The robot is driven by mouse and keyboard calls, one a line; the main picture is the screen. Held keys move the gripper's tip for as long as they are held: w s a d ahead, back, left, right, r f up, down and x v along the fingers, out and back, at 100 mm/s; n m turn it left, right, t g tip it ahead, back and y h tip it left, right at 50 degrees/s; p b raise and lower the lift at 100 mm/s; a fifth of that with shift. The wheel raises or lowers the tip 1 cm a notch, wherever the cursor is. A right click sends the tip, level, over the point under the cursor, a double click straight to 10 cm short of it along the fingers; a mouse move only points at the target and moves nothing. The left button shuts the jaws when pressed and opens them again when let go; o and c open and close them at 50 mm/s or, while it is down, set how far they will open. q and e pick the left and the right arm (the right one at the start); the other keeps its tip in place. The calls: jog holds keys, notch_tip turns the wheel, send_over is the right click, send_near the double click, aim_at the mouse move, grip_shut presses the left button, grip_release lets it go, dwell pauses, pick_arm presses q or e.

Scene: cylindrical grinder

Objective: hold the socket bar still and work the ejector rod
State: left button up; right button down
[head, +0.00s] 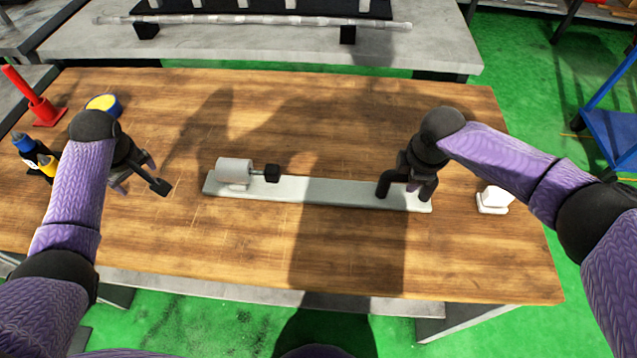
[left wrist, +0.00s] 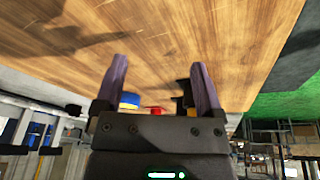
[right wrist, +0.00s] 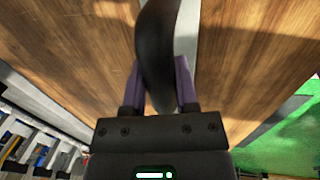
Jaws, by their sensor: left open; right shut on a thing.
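The socket bar (head: 330,192) is a long pale grey bar lying flat on the wooden table. A whitish cylinder (head: 234,171) sits on its left end. The ejector rod (head: 257,173) sticks out of the cylinder's right side and ends in a black knob (head: 272,173). A black curved handle (head: 383,185) stands at the bar's right end. My right gripper (head: 420,187) is shut on this handle, which also shows between the fingers in the right wrist view (right wrist: 158,50). My left gripper (head: 138,180) is open and empty, left of the cylinder and apart from it.
A white block (head: 493,200) stands right of the bar. A yellow and blue round container (head: 104,105), a red stand (head: 45,112) and small bottles (head: 35,155) stand at the table's left. The wooden table (head: 200,250) is clear in front of the bar.

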aim_at(241, 164)
pick_arm(q)
jog(key=w+d+n, duration=0.1)
jog(key=d, duration=0.2)
jog(key=w+d+r+n+h, duration=0.1)
jog(key=d, duration=0.3)
jog(key=w+d+n+g+h, duration=0.1)
jog(key=w+d, duration=0.1)
jog(key=d, duration=0.2)
jog(key=shift+r+n, duration=0.2)
jog(key=shift+n, duration=0.1)
jog(key=d+r+n, duration=0.1)
jog(key=d, duration=0.1)
jog(key=w+d+r, duration=0.1)
jog(key=d, duration=0.2)
jog(key=d+r+n+g, duration=0.1)
jog(key=d, duration=0.2)
jog(key=shift+w+r+n+h, duration=0.15)
jog(key=shift+w+n+h, duration=0.1)
jog(key=shift+n+h, duration=0.05)
jog(key=shift+d, duration=0.3)
notch_tip(241, 164, down, 9)
jog(key=shift+r, duration=0.15)
